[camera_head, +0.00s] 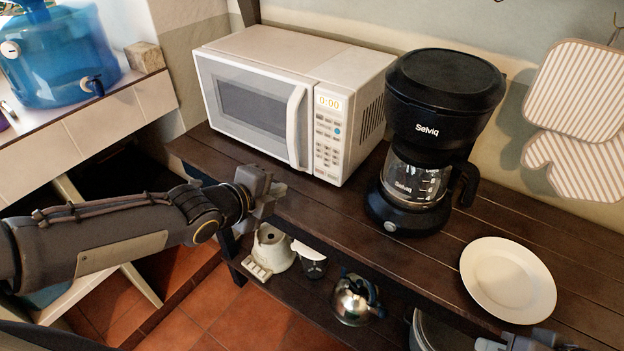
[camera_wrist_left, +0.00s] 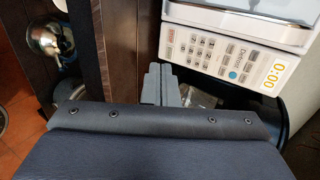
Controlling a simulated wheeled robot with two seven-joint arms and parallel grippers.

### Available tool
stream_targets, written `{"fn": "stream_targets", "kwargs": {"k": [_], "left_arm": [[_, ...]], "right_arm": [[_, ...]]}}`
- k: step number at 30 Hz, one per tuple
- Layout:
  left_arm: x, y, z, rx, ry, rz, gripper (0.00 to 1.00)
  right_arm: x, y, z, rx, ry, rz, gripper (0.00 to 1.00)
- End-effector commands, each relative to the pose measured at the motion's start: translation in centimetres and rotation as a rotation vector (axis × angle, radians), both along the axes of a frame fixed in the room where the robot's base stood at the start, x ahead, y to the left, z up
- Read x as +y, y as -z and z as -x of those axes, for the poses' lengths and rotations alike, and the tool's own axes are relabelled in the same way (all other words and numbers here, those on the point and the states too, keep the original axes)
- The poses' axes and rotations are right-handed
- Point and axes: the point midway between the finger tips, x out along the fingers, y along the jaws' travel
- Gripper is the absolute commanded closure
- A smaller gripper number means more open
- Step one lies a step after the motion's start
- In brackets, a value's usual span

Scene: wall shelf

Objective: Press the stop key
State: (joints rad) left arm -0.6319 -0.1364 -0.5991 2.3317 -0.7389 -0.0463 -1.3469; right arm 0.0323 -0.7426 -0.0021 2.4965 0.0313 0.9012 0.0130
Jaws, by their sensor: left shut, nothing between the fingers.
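The white microwave (camera_head: 260,75) stands on the dark wooden shelf with its door shut. Its key panel (camera_head: 328,138) is right of the door handle, and the display reads 0:00. In the left wrist view the panel (camera_wrist_left: 215,57) is turned sideways, with small keys and a blue round one. At its bottom end are two larger keys with reddish marks (camera_wrist_left: 170,38); their lettering is too small to read. My left gripper (camera_head: 272,192) is shut and empty, in front of and below the microwave, apart from the panel. Its fingers (camera_wrist_left: 160,82) also show in the left wrist view. My right gripper (camera_head: 520,342) is partly cut off at the bottom edge.
A black coffee maker (camera_head: 440,85) stands right of the microwave. A white plate (camera_head: 508,280) lies on the shelf (camera_head: 440,262) at the right. Striped mitts hang on the wall.

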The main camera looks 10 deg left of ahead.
Motion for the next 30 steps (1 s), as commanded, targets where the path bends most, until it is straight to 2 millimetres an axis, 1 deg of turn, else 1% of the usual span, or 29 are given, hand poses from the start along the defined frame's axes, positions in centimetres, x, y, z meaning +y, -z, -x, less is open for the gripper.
{"fn": "stream_targets", "kwargs": {"k": [10, 14, 20, 30], "left_arm": [[-0.1, 0.0, -0.1, -0.003, 0.005, -0.006, 1.00], [-0.3, 0.4, -0.7, 0.000, 0.004, -0.007, 1.00], [-1.1, 2.0, -2.9, 0.003, 0.004, -0.011, 1.00], [-2.9, 5.1, -8.0, 0.002, 0.004, -0.009, 1.00]], "right_arm": [[0.0, 0.0, 0.0, 0.000, 0.000, 0.000, 0.88], [0.0, 0.0, 0.0, 0.000, 0.000, 0.000, 0.88], [0.0, 0.2, 0.0, 0.000, 0.000, 0.000, 0.88], [0.0, 0.5, 0.0, 0.000, 0.000, 0.000, 0.88]]}}
